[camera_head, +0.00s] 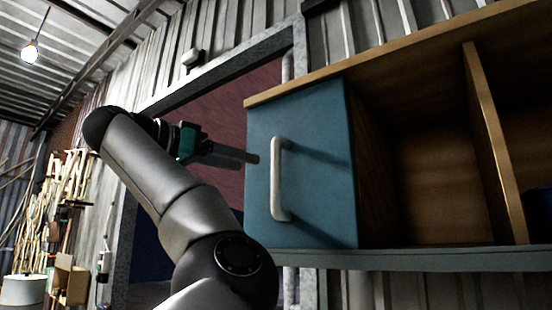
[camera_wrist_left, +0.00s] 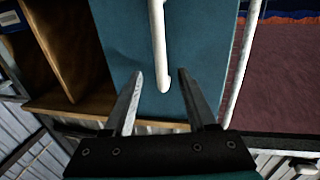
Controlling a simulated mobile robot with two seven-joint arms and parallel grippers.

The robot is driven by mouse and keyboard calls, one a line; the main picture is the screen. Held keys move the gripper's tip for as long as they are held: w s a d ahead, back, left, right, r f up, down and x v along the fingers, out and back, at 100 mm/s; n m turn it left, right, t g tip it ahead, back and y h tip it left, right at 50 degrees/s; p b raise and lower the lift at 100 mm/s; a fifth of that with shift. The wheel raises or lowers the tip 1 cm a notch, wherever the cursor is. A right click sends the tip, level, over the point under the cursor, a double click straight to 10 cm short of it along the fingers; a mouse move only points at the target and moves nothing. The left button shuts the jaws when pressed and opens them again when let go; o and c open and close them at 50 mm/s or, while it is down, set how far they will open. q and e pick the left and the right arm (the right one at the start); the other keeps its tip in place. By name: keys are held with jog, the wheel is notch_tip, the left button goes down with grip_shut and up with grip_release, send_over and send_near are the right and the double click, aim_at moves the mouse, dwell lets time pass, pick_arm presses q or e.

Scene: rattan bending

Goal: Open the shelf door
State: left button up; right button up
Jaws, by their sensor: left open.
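The shelf (camera_head: 372,84) is a wooden wall unit with a blue door (camera_head: 318,130) at its left end. The door looks shut. A white vertical bar handle (camera_head: 276,180) stands out from the door and also shows in the left wrist view (camera_wrist_left: 157,40). My left gripper (camera_head: 252,158) comes from the left, its fingers pointing at the handle and a little short of it. In the left wrist view my left gripper (camera_wrist_left: 160,74) is open and empty, with the handle's lower end in line with the gap between the fingers. Contact is not visible. My right gripper is out of view.
Open wooden compartments (camera_head: 430,175) lie right of the door, split by an upright divider (camera_head: 492,140). A grey ledge (camera_head: 420,258) runs below. A metal-framed opening lies behind my left arm. Rattan poles (camera_head: 62,195) stand far left.

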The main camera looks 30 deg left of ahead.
aim_at(273, 169)
pick_arm(q)
jog(key=p+x, duration=0.7)
jog(key=x, duration=0.2)
jog(key=shift+w+d+f, duration=0.1)
jog(key=shift+w, duration=0.4)
grip_shut()
dwell(1.1)
